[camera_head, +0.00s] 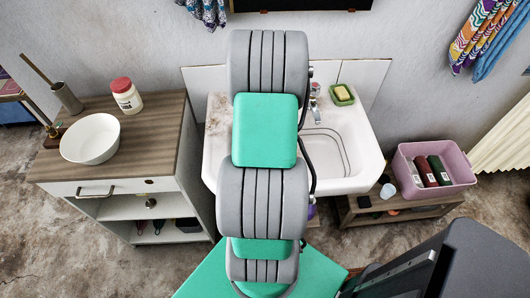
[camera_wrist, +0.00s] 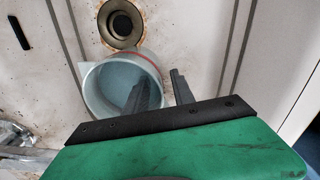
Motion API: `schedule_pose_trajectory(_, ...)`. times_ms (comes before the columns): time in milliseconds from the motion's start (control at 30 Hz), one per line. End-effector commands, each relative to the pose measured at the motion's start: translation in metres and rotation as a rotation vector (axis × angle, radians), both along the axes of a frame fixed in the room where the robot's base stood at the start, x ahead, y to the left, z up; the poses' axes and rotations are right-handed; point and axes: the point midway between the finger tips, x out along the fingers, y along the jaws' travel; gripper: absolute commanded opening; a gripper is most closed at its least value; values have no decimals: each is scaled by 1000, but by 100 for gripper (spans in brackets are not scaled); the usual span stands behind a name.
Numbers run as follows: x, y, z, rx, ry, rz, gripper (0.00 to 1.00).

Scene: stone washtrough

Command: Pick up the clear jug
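The clear jug (camera_wrist: 105,90) shows in the wrist view, seen from above with its open mouth towards the camera and a reddish line at its rim. It is in the basin beside the round drain (camera_wrist: 121,23). My gripper (camera_wrist: 162,76) is open, with its two dark fingers apart at the jug's right side. The left finger overlaps the jug's mouth and the right finger is outside the wall, with the wall between them. I cannot tell whether either touches it. In the head view my arm hides the jug and my gripper.
The white washtrough (camera_head: 365,150) has a tap (camera_head: 314,95) and a green soap dish (camera_head: 342,95) on its back ledge. A cabinet (camera_head: 155,140) with a white bowl (camera_head: 90,138) and a red-lidded jar (camera_head: 126,96) stands left. A pink crate (camera_head: 457,165) stands on a low bench at right.

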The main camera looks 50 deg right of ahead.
Motion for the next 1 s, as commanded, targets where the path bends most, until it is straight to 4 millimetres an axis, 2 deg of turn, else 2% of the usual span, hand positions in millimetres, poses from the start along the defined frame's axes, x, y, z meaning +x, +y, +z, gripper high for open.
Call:
schedule_pose_trajectory(33,0,1,-9,3,3,0,30)
schedule_pose_trajectory(133,0,1,-20,1,1,1,30)
schedule_pose_trajectory(367,-1,3,-20,-6,-4,0,30)
schedule_pose_trajectory(733,1,0,-22,-1,-1,-1,0)
schedule_pose_trajectory(1000,1,0,-23,1,-1,0,0)
